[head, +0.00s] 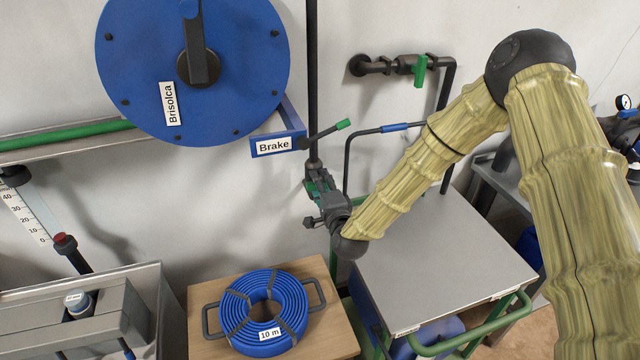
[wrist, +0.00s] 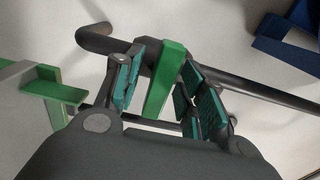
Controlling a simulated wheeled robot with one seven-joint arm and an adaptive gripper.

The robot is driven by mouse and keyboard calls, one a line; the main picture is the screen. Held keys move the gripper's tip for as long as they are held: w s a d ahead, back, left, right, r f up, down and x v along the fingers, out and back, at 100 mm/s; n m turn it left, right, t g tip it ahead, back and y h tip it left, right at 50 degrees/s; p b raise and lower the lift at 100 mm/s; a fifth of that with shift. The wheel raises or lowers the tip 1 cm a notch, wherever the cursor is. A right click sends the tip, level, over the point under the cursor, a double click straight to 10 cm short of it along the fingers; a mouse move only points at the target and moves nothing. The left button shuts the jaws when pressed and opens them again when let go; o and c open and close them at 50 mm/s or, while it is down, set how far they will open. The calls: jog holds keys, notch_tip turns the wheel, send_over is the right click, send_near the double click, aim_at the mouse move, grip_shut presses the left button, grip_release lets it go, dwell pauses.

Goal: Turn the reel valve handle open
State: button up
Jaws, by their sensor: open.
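The green reel valve handle (wrist: 165,80) shows in the wrist view, lying crosswise to a dark pipe (wrist: 260,90). My gripper (wrist: 163,65) is open, with one teal-padded finger on each side of the handle. A gap shows on the left side; whether the right pad touches it I cannot tell. In the head view my gripper (head: 318,184) is at the black vertical pipe (head: 312,80) below the reel. The handle there is mostly hidden by my gripper, with only small green patches showing.
The blue reel (head: 240,60) and the Brake bracket (head: 277,145) with its green-tipped lever (head: 343,124) are just above my gripper. Another green-handled valve (head: 419,72) is on the wall. A coiled blue hose (head: 262,300) and a grey-topped cart (head: 440,270) stand below.

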jog(key=shift+c, duration=0.2)
grip_shut()
jog(key=shift+f+n+b, duration=0.1)
jog(key=shift+n+b, duration=0.2)
jog(key=shift+n, duration=0.1)
jog(key=n+b, duration=0.1)
jog(key=n, duration=0.1)
jog(key=shift+n+b, duration=0.35)
jog(key=shift+n, duration=0.05)
jog(key=n+b, duration=0.2)
jog(key=n, duration=0.3)
jog(key=shift+n, duration=0.3)
jog(key=n+b, duration=0.2)
jog(key=n, duration=0.3)
jog(key=shift+b, duration=0.3)
jog(key=shift+s+n+b, duration=0.1)
jog(key=shift+n+b, duration=0.6)
jog(key=shift+n, duration=1.4)
